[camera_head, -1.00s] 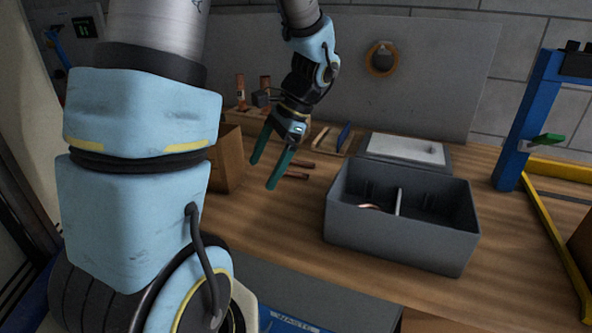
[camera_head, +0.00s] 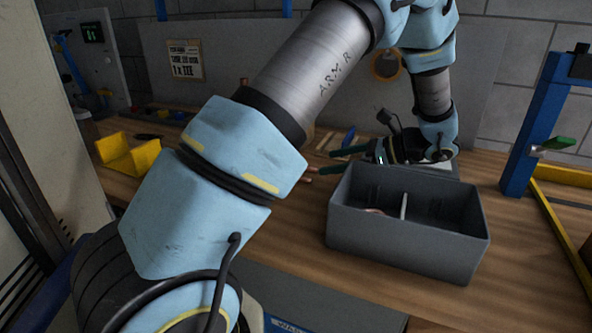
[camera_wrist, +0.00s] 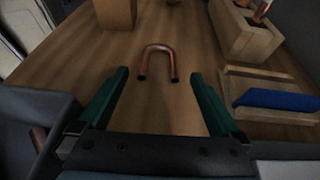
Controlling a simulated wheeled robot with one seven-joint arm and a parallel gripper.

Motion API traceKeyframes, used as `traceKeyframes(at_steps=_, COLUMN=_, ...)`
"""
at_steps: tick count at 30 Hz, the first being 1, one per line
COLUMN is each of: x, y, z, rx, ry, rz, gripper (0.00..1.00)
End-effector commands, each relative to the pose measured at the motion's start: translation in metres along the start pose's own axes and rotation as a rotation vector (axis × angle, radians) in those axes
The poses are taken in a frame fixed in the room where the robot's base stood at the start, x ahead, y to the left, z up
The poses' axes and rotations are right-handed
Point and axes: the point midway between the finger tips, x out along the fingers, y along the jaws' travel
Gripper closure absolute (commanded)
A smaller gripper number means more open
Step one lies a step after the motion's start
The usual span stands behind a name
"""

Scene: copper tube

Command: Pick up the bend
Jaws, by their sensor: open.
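The bend, a copper U-shaped tube (camera_wrist: 158,50), lies on the wooden bench in the wrist view, its two open ends toward me. My gripper (camera_wrist: 160,75) is open and empty, its two green fingers on either side of the line to the bend. The bend lies ahead of the fingers and is not gripped. In the head view my gripper (camera_head: 325,161) reaches leftward, low behind the grey bin.
The divided grey bin (camera_head: 400,240) stands close by, with a copper piece (camera_head: 374,211) inside. A wooden tray with a blue bar (camera_wrist: 275,100) and a wooden block with copper parts (camera_wrist: 245,32) lie right in the wrist view. A wooden block (camera_wrist: 115,12) stands beyond. A yellow holder (camera_head: 125,158) is left.

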Motion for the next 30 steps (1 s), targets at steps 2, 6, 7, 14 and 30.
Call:
traceKeyframes(at_steps=2, x=0.008, y=0.001, z=-0.008, rx=0.002, ry=-0.002, rz=0.004, gripper=0.00)
traceKeyframes(at_steps=6, x=0.024, y=0.001, z=-0.006, rx=-0.001, ry=-0.001, rz=0.003, gripper=0.00)
traceKeyframes(at_steps=7, x=0.026, y=0.001, z=-0.007, rx=-0.001, ry=0.000, rz=0.003, gripper=0.00)
traceKeyframes(at_steps=14, x=0.040, y=0.000, z=-0.006, rx=-0.002, ry=-0.001, rz=0.003, gripper=0.00)
traceKeyframes(at_steps=30, x=0.079, y=0.001, z=-0.007, rx=-0.003, ry=0.000, rz=0.001, gripper=0.03)
